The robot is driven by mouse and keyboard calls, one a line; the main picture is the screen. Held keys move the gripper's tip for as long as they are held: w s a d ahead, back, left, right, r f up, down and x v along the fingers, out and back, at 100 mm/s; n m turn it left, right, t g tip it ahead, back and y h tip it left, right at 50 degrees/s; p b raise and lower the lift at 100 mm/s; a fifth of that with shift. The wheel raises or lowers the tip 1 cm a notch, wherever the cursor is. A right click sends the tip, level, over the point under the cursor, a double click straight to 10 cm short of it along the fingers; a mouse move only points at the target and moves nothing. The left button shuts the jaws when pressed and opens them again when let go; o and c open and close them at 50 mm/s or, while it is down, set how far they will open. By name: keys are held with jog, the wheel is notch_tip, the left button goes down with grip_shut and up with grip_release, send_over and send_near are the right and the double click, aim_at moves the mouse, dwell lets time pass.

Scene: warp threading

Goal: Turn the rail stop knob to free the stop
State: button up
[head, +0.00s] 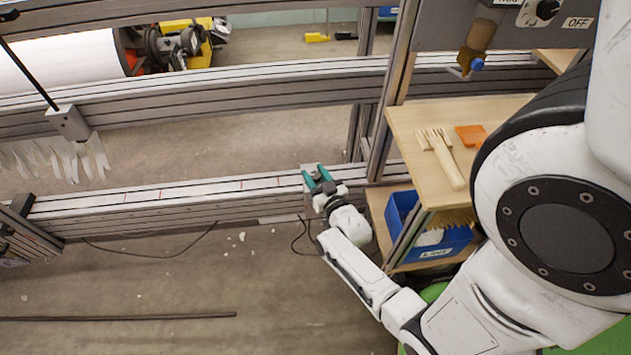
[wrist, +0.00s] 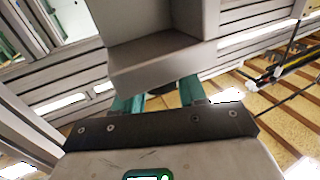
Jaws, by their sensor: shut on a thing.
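The front aluminium rail (head: 215,195) runs across the head view, with a pale strip and red marks on top. The rail stop, a grey block (head: 307,173), sits on the rail at its right part. My gripper (head: 317,172) reaches it from the front right, its teal fingers at the block. In the wrist view the grey stop (wrist: 160,55) fills the upper middle. The gripper (wrist: 158,96) has its teal fingers partly under the block's lower edge, shut on the knob. The knob is mostly hidden by the stop and the gripper; its turn angle cannot be seen.
A wooden shelf (head: 415,125) with a pale comb-like tool (head: 445,160) and an orange piece (head: 471,135) stands right of the gripper. A blue bin (head: 440,243) sits below. An upright post (head: 390,90) rises behind. The floor in front of the rail is mostly clear.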

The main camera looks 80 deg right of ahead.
jog(key=shift+a+f+n+t+y+b, duration=0.1)
jog(key=shift+f+n+t+y+b, duration=0.15)
jog(key=shift+n+t+y+b, duration=0.85)
jog(key=shift+r+b, duration=0.2)
jog(key=shift+b, duration=0.35)
jog(key=shift+s, duration=0.1)
jog(key=o, duration=0.9)
jog(key=shift+r+m+g+h+p, duration=0.25)
jog(key=shift+m+g+h+p, duration=0.2)
jog(key=shift+p, duration=0.4)
jog(key=shift+r+m+g+h+p, duration=0.1)
jog(key=shift+m+g+h+p, duration=0.4)
jog(key=shift+p, duration=0.75)
